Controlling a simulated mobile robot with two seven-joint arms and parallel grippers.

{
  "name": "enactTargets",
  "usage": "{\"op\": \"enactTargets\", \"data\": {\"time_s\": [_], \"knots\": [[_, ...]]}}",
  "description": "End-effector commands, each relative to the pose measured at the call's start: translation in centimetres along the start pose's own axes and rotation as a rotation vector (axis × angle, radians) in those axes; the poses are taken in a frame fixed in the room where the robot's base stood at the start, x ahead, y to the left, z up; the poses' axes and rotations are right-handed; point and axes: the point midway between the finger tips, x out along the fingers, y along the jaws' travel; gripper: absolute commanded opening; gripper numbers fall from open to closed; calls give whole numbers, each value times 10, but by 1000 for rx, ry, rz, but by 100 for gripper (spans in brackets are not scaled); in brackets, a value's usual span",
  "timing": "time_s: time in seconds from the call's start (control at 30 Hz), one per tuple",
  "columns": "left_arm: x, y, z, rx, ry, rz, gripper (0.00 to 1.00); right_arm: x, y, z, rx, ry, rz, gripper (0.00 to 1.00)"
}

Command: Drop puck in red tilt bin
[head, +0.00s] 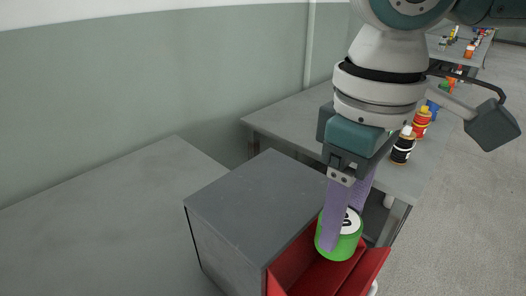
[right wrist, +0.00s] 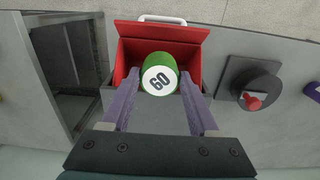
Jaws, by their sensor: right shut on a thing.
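The puck is a green cylinder (head: 347,243) with a white top face marked with a number; it also shows in the right wrist view (right wrist: 160,74). My right gripper (head: 345,222) has its purple fingers shut on the puck from both sides. The red tilt bin (head: 375,266) is tipped open from the front of a grey cabinet. In the right wrist view the bin (right wrist: 190,32) surrounds the puck in the picture, with a white handle at its far edge. The puck is over the bin opening; its exact height above the bin floor is hard to tell. My left gripper is not in view.
The grey cabinet top (head: 262,195) beside the bin is bare. A grey bench (head: 285,118) behind holds a black bottle (head: 403,146) and a red bottle (head: 422,122). A dark plate with a red knob (right wrist: 254,101) is right of the bin. Open floor lies at the right.

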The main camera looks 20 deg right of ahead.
Motion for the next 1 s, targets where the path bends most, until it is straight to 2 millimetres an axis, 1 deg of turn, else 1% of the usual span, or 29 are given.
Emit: {"op": "enactTargets", "data": {"time_s": [0.17, 0.2, 0.5, 0.73, 0.8, 0.87, 0.97, 1.0], "knots": [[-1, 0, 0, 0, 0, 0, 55, -1, 0, 0, 0, 0, 0, 1], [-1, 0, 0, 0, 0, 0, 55, -1, 0, 0, 0, 0, 0, 62], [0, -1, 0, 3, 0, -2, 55, -1, 0, 0, 0, 1, 0, 96], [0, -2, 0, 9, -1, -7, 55, -1, 0, 0, 0, 0, 0, 96], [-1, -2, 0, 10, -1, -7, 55, -4, 0, 0, 0, 1, 0, 96], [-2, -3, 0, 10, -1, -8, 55, -10, 0, -1, 1, 3, 0, 96], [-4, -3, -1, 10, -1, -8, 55, -26, 0, -1, 0, 3, 0, 96], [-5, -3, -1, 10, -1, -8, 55, -35, 0, -1, 0, 5, 1, 96]]}}
